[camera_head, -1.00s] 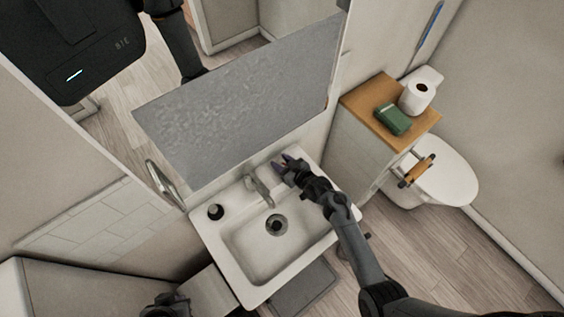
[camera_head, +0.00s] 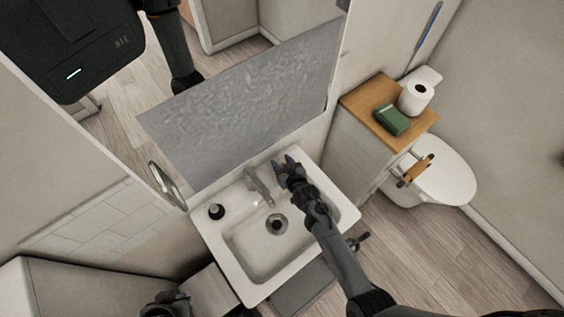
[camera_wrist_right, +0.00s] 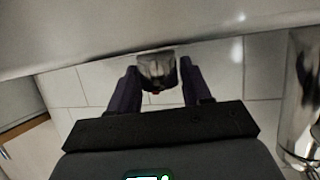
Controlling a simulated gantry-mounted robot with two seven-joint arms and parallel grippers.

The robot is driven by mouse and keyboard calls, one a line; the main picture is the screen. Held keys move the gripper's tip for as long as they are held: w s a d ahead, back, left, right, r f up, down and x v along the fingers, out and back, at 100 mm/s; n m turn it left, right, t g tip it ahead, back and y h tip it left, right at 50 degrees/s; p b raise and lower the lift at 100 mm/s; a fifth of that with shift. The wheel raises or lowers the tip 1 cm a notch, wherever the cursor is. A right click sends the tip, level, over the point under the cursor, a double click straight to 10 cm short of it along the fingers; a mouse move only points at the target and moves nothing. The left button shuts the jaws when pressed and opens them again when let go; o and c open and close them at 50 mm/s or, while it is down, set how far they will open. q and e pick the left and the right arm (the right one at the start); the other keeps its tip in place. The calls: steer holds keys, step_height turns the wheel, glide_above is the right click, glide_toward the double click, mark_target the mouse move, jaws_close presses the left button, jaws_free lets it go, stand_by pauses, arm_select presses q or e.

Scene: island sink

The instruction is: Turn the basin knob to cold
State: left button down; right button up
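The white basin (camera_head: 238,285) is in the middle of the head view, with a metal faucet (camera_head: 258,188) at its back edge. My right gripper (camera_head: 284,162) is just right of the faucet. In the right wrist view, a metal knob (camera_wrist_right: 157,66) with a small red mark on its lower edge is between the tips of my right gripper (camera_wrist_right: 158,72). The fingers are apart, one on each side of the knob; I cannot tell whether they touch it. The faucet also shows at the right edge of the wrist view (camera_wrist_right: 303,95).
A mirror (camera_head: 245,95) is behind the basin. A wooden-topped cabinet (camera_head: 372,98) with a green box (camera_head: 392,120) and a paper roll (camera_head: 415,97) is at right, beside the toilet (camera_head: 455,180).

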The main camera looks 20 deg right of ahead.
steer(key=shift+o, duration=1)
steer(key=shift+s+r, duration=0.3)
steer(key=shift+s, duration=0.3)
steer(key=p+v, duration=0.1)
steer(key=v, duration=0.8)
steer(key=shift+s, duration=0.25)
steer(key=shift+d, duration=0.15)
